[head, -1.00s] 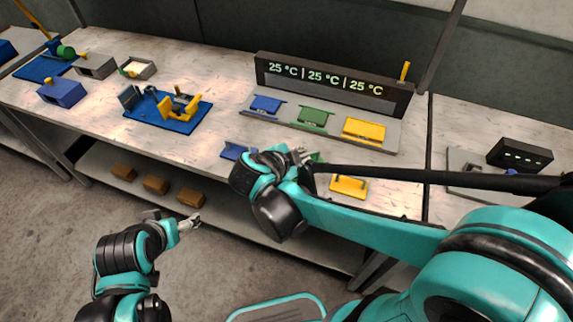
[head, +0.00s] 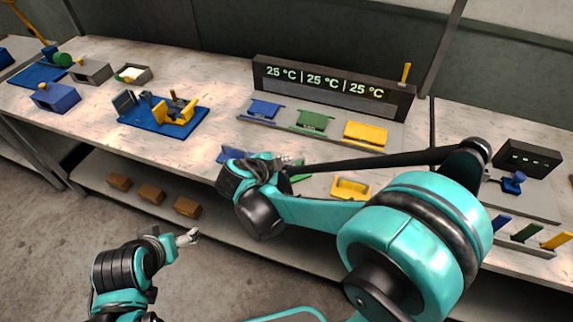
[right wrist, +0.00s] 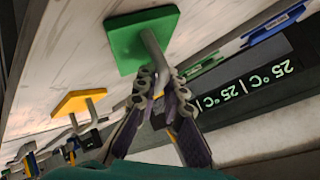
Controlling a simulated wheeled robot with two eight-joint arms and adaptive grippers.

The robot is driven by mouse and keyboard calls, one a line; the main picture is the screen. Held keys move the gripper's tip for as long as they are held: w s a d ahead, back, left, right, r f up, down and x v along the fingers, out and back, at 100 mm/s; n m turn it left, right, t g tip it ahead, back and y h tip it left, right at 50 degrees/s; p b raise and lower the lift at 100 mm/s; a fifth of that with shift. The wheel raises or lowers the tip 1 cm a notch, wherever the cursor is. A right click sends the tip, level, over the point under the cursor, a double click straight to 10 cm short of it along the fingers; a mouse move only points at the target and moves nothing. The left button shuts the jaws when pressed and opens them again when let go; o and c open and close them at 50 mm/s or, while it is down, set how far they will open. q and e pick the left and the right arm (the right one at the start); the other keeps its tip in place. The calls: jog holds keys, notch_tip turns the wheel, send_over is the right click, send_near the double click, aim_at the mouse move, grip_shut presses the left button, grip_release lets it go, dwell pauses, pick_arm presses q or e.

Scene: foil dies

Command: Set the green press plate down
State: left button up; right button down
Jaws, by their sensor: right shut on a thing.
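The green press plate (right wrist: 130,45) is a flat green block with a grey bar handle. My right gripper (right wrist: 160,85) is shut on that handle in the right wrist view. In the head view the right gripper (head: 284,161) is over the bench front, and part of the green plate (head: 300,174) shows beside it. The blue plate (head: 232,154) lies to its left, partly hidden by my arm, and the yellow plate (head: 350,188) to its right. I cannot tell whether the green plate touches the bench. My left gripper (head: 188,238) hangs empty in front of the bench, its fingers too small to judge.
Behind, a grey base (head: 275,129) holds blue, green and yellow dies below a display (head: 330,88) reading 25 °C three times. A blue fixture (head: 165,112) stands left. A dark box (head: 527,158) and coloured bars (head: 525,232) are at the right.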

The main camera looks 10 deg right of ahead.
jog(key=shift+f, duration=0.1)
jog(key=c, duration=1.6)
grip_release()
jog(key=p+v, duration=0.4)
jog(key=v, duration=0.8)
jog(key=shift+s+d+f+n+y, duration=0.1)
jog(key=shift+s+d+n+y, duration=1.45)
jog(key=shift+n, duration=1.5)
jog(key=shift+s+d+f+n+y, duration=0.1)
jog(key=shift+s+d+n+y, duration=0.95)
jog(key=shift+s+d+n, duration=1.5)
jog(key=shift+s+d+f+n+y, duration=0.1)
jog(key=shift+s+d+n+y, duration=1.1)
jog(key=shift+n, duration=2.4)
